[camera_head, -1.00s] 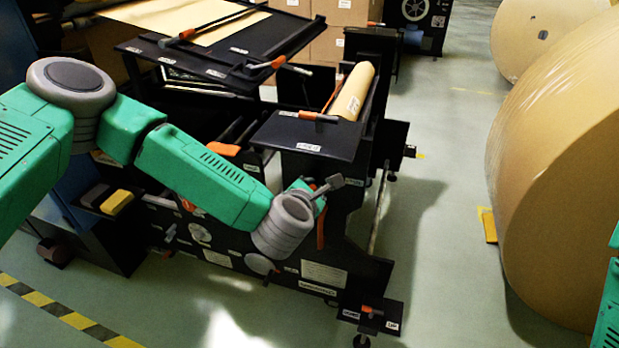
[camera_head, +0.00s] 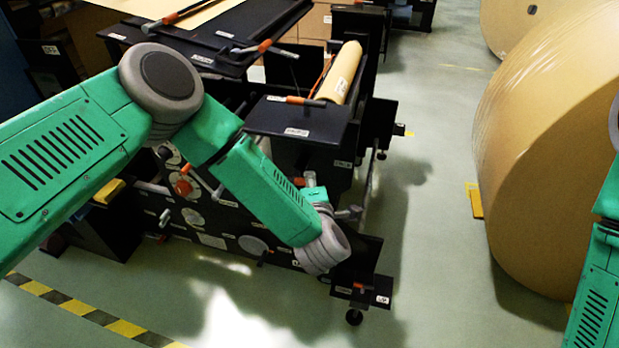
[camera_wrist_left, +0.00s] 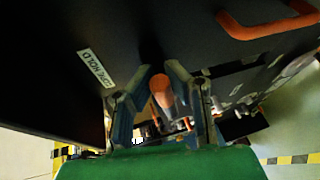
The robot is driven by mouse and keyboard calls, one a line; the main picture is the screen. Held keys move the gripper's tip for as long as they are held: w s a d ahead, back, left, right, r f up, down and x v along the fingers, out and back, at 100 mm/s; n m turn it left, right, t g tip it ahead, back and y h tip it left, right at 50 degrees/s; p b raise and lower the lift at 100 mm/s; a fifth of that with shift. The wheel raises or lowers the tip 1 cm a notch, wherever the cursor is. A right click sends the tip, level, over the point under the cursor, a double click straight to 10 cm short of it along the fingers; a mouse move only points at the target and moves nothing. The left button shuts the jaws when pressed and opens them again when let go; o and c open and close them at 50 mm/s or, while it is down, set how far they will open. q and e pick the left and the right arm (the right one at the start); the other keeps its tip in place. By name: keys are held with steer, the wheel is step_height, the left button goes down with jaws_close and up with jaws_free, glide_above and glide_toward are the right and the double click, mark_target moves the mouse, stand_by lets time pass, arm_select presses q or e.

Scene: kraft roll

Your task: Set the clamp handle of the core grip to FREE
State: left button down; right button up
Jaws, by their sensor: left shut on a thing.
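My left gripper (camera_head: 348,212) is at the near side of the black machine, mostly hidden behind its own wrist in the head view. In the left wrist view, the two fingers of the left gripper (camera_wrist_left: 158,80) are closed about an orange-ended handle (camera_wrist_left: 161,92), which I take for the clamp handle. A white label (camera_wrist_left: 97,68) reading roughly "CORE HOLD" is on the black panel beside it. I cannot read a FREE mark, nor tell the handle's setting. My right gripper is out of view.
The black machine (camera_head: 300,120) carries a small kraft roll (camera_head: 342,75) and other orange-tipped levers. A low bracket with an orange handle (camera_head: 358,286) juts out at its front. A large kraft roll (camera_head: 550,170) stands at right. Open floor (camera_head: 430,220) lies between.

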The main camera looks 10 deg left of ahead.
arm_select(q)
steer(key=shift+s+d+f+m, duration=0.1)
steer(key=shift+s+f+m, duration=0.15)
steer(key=shift+f+m, duration=0.35)
steer(key=c, duration=1.5)
jaws_free()
steer(key=shift+o, duration=0.2)
steer(key=shift+r+t+y, duration=0.2)
steer(key=shift+t+y, duration=0.1)
steer(key=v, duration=1.2)
steer(key=shift+w, duration=0.1)
